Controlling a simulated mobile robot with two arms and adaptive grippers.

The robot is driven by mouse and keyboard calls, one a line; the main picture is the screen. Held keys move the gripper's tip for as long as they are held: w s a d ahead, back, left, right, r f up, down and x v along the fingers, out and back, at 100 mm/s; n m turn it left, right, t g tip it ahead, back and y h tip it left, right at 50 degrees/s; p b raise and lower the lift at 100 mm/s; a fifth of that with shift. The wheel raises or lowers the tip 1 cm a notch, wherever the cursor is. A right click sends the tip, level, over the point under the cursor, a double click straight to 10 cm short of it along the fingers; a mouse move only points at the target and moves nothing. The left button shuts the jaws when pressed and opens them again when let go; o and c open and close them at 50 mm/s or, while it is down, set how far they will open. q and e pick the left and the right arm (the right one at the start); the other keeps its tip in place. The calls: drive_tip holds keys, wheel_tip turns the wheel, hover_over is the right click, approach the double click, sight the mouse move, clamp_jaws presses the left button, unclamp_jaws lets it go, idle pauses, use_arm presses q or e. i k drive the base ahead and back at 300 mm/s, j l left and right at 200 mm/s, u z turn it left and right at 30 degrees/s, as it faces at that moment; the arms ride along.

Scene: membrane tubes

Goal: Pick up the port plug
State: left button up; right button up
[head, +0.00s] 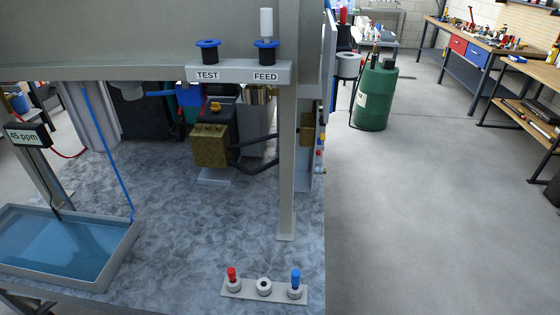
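I cannot tell for sure which thing is the port plug. A white cylinder (266,22) stands upright in the blue-collared FEED port (266,45). The blue-collared TEST port (208,52) beside it has nothing standing in it. On the bench at the front, a small grey holder (278,295) has three round seats. A red-topped piece (232,275) stands in the left seat and a blue-topped piece (296,278) in the right one. The middle seat (264,287) is empty. Neither of my grippers is in view.
A grey post (287,170) rises from the bench behind the holder. A tray of blue water (60,245) stands at left, below a "45 ppm" meter (27,136). A brass-coloured block with black hoses (209,146) sits behind. The bench between tray and holder is clear.

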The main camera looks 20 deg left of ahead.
sight(231, 272)
drive_tip(key=j+u, duration=0.1)
drive_tip(key=u, duration=0.35)
drive_tip(key=i+j+u, duration=0.1)
drive_tip(key=u, duration=0.35)
